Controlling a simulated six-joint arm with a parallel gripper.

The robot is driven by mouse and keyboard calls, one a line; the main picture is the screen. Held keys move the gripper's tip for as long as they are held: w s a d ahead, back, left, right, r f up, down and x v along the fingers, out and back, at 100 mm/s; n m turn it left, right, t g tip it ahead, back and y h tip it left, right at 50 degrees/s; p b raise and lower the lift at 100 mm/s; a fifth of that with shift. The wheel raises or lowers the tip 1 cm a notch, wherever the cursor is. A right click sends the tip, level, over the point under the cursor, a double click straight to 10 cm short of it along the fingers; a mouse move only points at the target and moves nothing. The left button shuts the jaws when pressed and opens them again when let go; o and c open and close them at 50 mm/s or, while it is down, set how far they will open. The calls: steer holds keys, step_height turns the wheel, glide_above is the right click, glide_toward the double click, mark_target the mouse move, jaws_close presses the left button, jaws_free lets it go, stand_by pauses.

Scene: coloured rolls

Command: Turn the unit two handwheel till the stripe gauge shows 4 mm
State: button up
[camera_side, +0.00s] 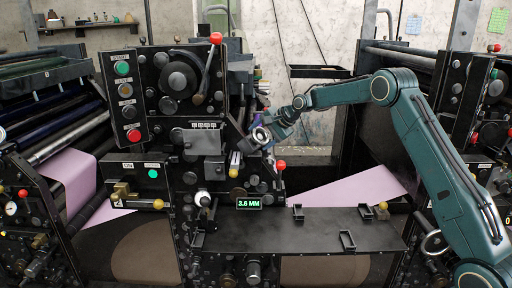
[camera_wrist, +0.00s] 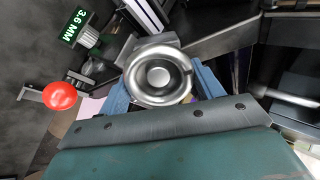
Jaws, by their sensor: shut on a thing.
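The handwheel is a round silvery wheel (camera_wrist: 158,76) in the wrist view, between the blue fingers of my gripper (camera_wrist: 160,88). My gripper (camera_side: 268,134) is shut on it; in the side view the wheel (camera_side: 261,135) shows as a small pale ring at the fingertips. The stripe gauge (camera_side: 249,203) is a small display with green figures reading 3.6 MM, below and left of the wheel. The gauge (camera_wrist: 76,28) also reads 3.6 MM, turned on its side, in the wrist view. No unit number is legible by the wheel.
A red-knobbed lever (camera_wrist: 59,96) stands near my gripper in the wrist view. A control panel with green and red buttons (camera_side: 124,92) is at upper left. A dark shelf with small brackets (camera_side: 325,232) lies below. Pink web (camera_side: 350,188) runs behind it.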

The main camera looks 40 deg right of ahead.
steer(key=m, duration=0.6)
steer(key=shift+s+f, duration=0.1)
steer(key=shift+m, duration=0.3)
steer(key=o, duration=1)
steer(key=shift+c, duration=0.2)
steer(key=v, duration=1.3)
steer(key=shift+s, duration=0.4)
steer(key=shift+r, duration=0.2)
